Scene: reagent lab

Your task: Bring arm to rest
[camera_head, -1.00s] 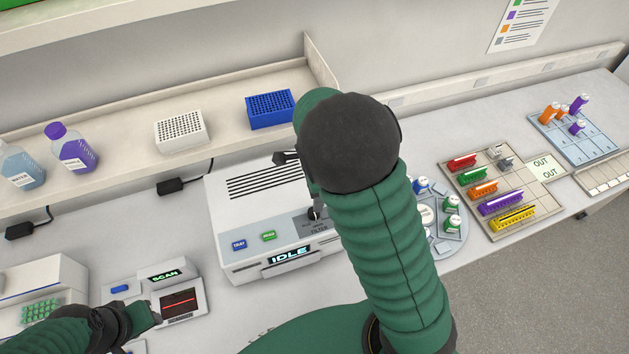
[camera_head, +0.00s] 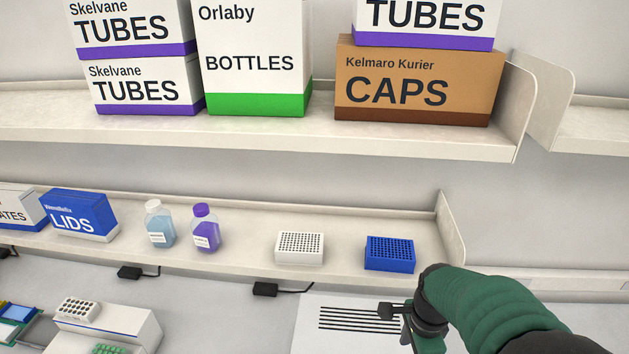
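My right arm (camera_head: 490,310), green with a black wrist, comes in from the lower right. It bends so that its black gripper (camera_head: 392,311) lies over the white machine (camera_head: 320,338) with dark vent slots. The gripper is small and partly hidden by the wrist, so its fingers do not show clearly. I see nothing held in it. My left arm and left gripper are outside the view.
The lower shelf (camera_head: 360,225) holds a blue rack (camera_head: 389,254), a white rack (camera_head: 300,247), two bottles (camera_head: 205,230) and a blue LIDS box (camera_head: 78,214). Boxes stand on the upper shelf (camera_head: 270,128). A white device (camera_head: 125,330) stands on the bench at lower left.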

